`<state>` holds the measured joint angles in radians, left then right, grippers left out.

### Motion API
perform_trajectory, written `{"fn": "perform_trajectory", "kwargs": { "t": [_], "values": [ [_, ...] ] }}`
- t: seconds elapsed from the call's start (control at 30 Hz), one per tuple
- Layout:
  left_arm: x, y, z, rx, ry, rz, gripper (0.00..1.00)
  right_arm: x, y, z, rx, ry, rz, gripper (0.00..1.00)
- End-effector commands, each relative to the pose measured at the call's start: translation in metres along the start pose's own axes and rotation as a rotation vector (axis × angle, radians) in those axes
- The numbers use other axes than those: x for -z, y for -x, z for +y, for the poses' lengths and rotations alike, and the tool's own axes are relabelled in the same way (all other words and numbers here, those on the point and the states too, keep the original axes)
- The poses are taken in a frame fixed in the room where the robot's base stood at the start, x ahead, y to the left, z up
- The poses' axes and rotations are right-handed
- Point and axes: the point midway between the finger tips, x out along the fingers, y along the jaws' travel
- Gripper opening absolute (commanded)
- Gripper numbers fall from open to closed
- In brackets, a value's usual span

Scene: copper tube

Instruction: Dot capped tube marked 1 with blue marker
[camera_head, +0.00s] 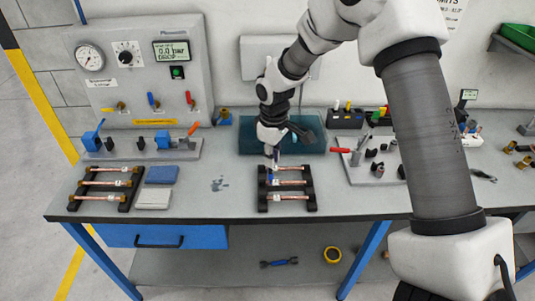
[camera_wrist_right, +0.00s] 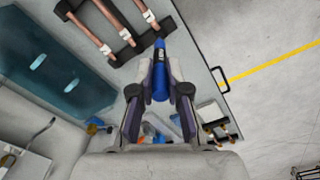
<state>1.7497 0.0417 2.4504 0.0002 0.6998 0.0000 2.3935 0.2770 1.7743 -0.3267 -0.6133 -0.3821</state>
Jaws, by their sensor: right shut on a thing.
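My right gripper (camera_head: 274,152) points down over the middle rack. In the right wrist view, its fingers (camera_wrist_right: 160,92) are shut on the blue marker (camera_wrist_right: 160,72). The marker's tip points toward the rack side. The middle black rack (camera_head: 263,196) holds several copper tubes (camera_head: 290,197) lying across it, with white tags. The gripper and marker hide part of the far tube. The rack also shows in the wrist view (camera_wrist_right: 125,52). A left rack (camera_head: 124,205) holds more tubes with brass-coloured ends. I cannot read the tag numbers. My left gripper is not in view.
Blue and grey pads (camera_head: 161,175) lie beside the left rack. A grey tool stand (camera_head: 376,170) is to the right. Bench top between the pads and middle rack is mostly clear.

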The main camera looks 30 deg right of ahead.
Motion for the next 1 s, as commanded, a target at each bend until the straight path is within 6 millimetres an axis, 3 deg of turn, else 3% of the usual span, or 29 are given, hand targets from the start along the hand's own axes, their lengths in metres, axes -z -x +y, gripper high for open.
{"fn": "perform_trajectory", "kwargs": {
  "t": [0.47, 1.0],
  "values": [
    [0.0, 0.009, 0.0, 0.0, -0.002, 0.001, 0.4, -0.001, 0.003, 0.0, 0.001, 0.001, -0.002, 0.0],
    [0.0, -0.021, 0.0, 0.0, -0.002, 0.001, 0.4, -0.002, -0.059, 0.0, 0.001, 0.0, -0.002, 0.0]
  ]
}}
